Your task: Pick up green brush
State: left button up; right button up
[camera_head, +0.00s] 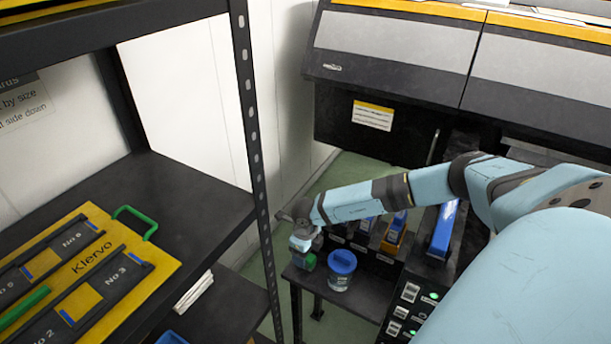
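My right arm reaches in from the right, and its gripper (303,243) hangs over the left end of a low dark table. A small green object (308,262) shows just below this gripper, at the table's left edge. It may be the green brush, but it is too small and too covered to be sure. I cannot tell whether the fingers are open or shut, or whether they touch it. My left gripper is not in view.
A clear jar with a blue lid (342,268) stands just right of the gripper on the low table (362,300). A black shelf post (257,150) rises close to the left. A yellow tray (150,275) with green handles lies on the left shelf. Black cabinets stand behind.

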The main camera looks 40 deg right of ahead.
jog(key=shift+f, duration=0.15)
jog(key=c, duration=1)
notch_tip(320, 180, up, 20)
jog(key=shift+r+p, duration=0.1)
jog(key=shift+p, duration=0.3)
jog(key=shift+o, duration=0.8)
jog(key=shift+c, duration=0.5)
